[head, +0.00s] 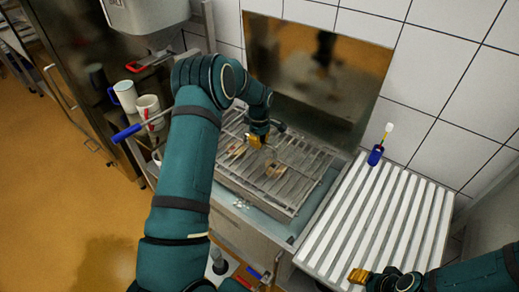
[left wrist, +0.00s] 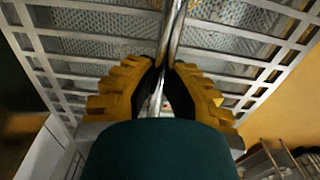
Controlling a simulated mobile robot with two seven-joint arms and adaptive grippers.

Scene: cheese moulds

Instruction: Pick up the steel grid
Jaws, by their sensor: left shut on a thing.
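The steel grid (head: 290,185) is a rectangular frame with thin parallel bars, over the sink-like basin at the middle of the head view. My left gripper (head: 257,140) is at its far side, fingers pointing down. In the left wrist view the yellow fingers of the left gripper (left wrist: 162,88) are shut on a round metal bar of the grid, with more of its lattice (left wrist: 60,58) behind. Whether the grid touches the basin is not clear. My right gripper (head: 358,276) is at the bottom right, over the front of the ribbed board; its opening cannot be made out.
Mugs (head: 126,96) stand left of my left arm. A steel backsplash (head: 318,75) rises behind the basin.

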